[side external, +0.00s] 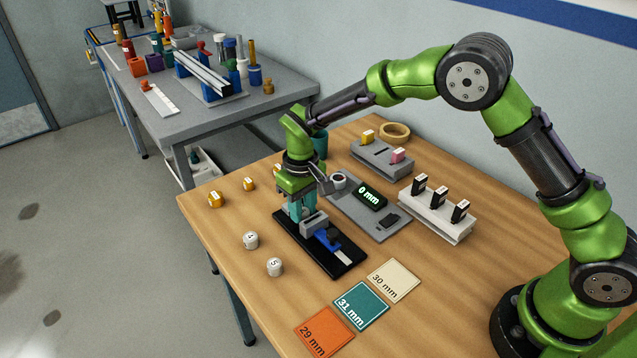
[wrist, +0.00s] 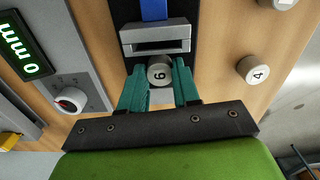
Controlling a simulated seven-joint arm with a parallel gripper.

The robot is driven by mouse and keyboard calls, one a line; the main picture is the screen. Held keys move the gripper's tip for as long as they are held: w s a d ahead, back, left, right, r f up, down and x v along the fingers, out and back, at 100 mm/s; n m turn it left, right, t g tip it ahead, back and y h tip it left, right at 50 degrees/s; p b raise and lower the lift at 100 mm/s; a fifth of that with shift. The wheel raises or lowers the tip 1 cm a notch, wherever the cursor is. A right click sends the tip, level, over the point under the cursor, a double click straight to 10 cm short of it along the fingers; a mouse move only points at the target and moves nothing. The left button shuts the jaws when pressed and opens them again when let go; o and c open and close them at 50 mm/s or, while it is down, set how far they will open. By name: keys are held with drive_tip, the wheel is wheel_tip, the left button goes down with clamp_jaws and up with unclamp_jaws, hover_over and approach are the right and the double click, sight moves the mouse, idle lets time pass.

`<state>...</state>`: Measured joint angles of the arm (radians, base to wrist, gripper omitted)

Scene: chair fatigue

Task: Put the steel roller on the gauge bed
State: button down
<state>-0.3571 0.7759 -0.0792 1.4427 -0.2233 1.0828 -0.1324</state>
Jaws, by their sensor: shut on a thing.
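The steel roller (wrist: 159,72), with a dark digit that reads 6 or 9 on its end, sits between the teal fingertips of my gripper (wrist: 160,88) in the wrist view. My gripper (side external: 300,212) is shut on it. In the side external view the fingers hide the roller. The gauge bed (side external: 348,262) is a black plate with a grey block (side external: 315,223) and a blue slide (side external: 326,240). The roller is at the plate's far end, close beside the grey block (wrist: 155,38). I cannot tell whether it touches the bed.
Two pale rollers (side external: 251,240) (side external: 274,266) stand left of the bed. Small yellow pieces (side external: 215,199) lie further back. A grey readout unit (side external: 384,222) shows 0 mm. A white rack (side external: 436,220) stands right. Orange, teal and cream cards (side external: 361,305) lie in front.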

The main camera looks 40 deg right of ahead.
drive_tip(key=c, duration=0.8)
unclamp_jaws()
drive_tip(key=shift+f, duration=0.1)
drive_tip(key=s+d+r+m+t+y, duration=0.1)
drive_tip(key=s+d+r, duration=0.15)
drive_tip(key=r, duration=0.75)
drive_tip(key=s+d+r+t, duration=0.1)
drive_tip(key=s+d+r, duration=0.15)
drive_tip(key=r, duration=0.75)
drive_tip(key=s+d+r+m+t, duration=0.1)
drive_tip(key=s+d+m+t, duration=0.1)
drive_tip(key=s, duration=0.7)
drive_tip(key=s+d+r+m+t+y, duration=0.1)
drive_tip(key=s+d+m+t, duration=0.1)
drive_tip(key=s, duration=0.8)
drive_tip(key=d+t, duration=0.1)
drive_tip(key=d, duration=0.1)
drive_tip(key=shift+s+d, duration=0.15)
drive_tip(key=shift+d, duration=0.2)
drive_tip(key=shift+r, duration=0.15)
